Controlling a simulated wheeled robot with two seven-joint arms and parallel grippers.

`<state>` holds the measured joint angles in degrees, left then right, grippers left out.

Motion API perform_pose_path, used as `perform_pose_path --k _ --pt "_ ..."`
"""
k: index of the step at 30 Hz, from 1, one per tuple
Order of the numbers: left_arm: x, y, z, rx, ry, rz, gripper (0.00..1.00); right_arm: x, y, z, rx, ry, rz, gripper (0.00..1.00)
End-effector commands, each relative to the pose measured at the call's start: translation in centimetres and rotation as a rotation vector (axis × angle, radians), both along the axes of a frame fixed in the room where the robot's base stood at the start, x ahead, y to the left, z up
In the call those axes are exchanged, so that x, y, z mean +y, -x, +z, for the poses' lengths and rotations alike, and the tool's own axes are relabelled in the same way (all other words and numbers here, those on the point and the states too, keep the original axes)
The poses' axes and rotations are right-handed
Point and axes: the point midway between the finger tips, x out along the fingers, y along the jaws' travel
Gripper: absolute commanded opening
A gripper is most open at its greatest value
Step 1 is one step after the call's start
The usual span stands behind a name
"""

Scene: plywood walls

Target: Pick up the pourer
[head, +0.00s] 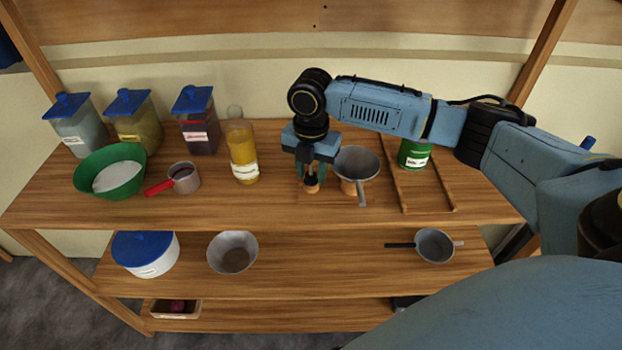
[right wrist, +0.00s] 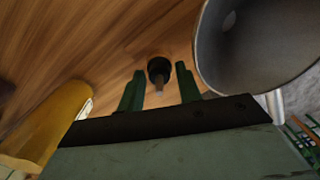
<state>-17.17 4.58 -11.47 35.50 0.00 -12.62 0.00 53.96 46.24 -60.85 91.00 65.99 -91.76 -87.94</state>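The pourer (head: 312,187) is a small dark piece with a tan part, on the top shelf left of the grey funnel. In the right wrist view the pourer (right wrist: 158,68) shows a round black collar and a short pale metal spout pointing toward the camera. My right gripper (head: 311,177) points down over it. Its green fingers are open, one on each side of the pourer in the picture. In the right wrist view a gap shows between the gripper's fingertips (right wrist: 160,74) and the pourer, with no visible contact. My left gripper is not in view.
A grey funnel (head: 357,160) stands close on the gripper's right, a yellow bottle (head: 243,155) on its left. Farther left are a red-handled cup (head: 184,178), a green bowl (head: 109,188) and blue-lidded jars. A green can (head: 413,154) stands at right near wooden rails.

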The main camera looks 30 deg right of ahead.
Motion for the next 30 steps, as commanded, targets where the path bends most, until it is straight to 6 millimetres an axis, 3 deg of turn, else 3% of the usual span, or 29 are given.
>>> perform_pose_path --k 8,15,25,30 --pt "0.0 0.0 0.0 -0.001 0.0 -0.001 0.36 0.0 0.0 -0.3 -0.001 -0.001 0.0 0.33" --pt "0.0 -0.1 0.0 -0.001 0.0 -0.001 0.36 0.0 0.0 -0.2 -0.001 -0.001 0.0 0.03" --pt "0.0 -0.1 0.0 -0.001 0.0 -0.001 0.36 0.0 -0.1 0.1 -0.002 0.0 0.0 0.02" --pt "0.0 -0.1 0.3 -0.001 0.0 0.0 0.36 -0.1 -0.1 2.6 -0.005 0.0 0.0 0.02"
